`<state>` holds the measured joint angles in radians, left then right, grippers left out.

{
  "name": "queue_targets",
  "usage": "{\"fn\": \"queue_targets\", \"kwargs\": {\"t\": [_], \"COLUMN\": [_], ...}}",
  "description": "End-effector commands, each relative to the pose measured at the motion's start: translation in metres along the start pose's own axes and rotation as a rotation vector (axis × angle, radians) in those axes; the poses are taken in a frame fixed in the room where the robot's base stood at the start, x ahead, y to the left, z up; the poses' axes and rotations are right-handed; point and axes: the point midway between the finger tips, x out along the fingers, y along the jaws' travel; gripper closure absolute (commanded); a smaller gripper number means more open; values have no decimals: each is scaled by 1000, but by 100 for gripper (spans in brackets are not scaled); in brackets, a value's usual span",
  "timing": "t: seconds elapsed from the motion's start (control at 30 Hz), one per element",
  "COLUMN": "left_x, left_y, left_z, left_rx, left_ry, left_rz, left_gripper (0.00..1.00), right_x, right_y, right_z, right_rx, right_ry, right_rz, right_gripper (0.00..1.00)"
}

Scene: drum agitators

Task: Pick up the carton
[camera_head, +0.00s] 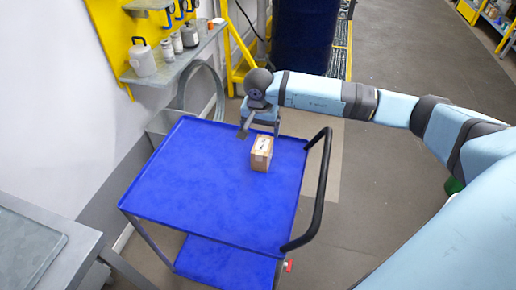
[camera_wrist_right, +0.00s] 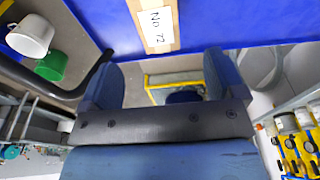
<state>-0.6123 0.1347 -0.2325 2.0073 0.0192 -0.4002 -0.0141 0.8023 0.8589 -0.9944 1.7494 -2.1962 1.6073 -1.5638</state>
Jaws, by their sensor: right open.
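A small brown carton (camera_head: 261,154) with a white label on top sits on the blue top of a cart (camera_head: 205,205), near its right side. In the right wrist view the carton (camera_wrist_right: 151,28) shows at the top edge, its label reading "No 72", and is cut off by the frame. My right gripper (camera_head: 259,130) is open and empty, just behind the carton in the head view. Its two fingers (camera_wrist_right: 162,77) stand wide apart in the right wrist view, with the carton beyond their tips. My left gripper does not show.
The cart has a black handle (camera_head: 318,190) on its right and a lower blue shelf (camera_head: 220,265). A grey table (camera_head: 35,245) stands at lower left. A wall shelf (camera_head: 175,65) holds containers at upper left. A dark blue drum (camera_head: 303,35) stands behind. The rest of the cart top is clear.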

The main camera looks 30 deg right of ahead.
Motion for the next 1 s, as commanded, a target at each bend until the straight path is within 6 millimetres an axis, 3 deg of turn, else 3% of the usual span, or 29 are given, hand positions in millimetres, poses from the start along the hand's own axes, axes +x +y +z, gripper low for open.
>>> {"fn": "queue_targets", "kwargs": {"t": [0.1,0.3,0.53,0.8,1.0], "left_x": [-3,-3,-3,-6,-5], "left_y": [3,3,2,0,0], "left_z": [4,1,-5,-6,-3], "left_rx": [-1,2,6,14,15], "left_ry": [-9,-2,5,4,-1], "left_rz": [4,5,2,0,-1], "left_gripper": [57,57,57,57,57], "right_x": [26,57,74,112,117], "right_y": [0,0,0,0,0], "right_z": [1,1,2,3,2], "right_rx": [0,1,0,2,0], "right_ry": [-4,-2,-4,-4,-1], "right_rz": [2,-1,-1,-1,-3], "right_gripper": [12,12,12,12,12]}}
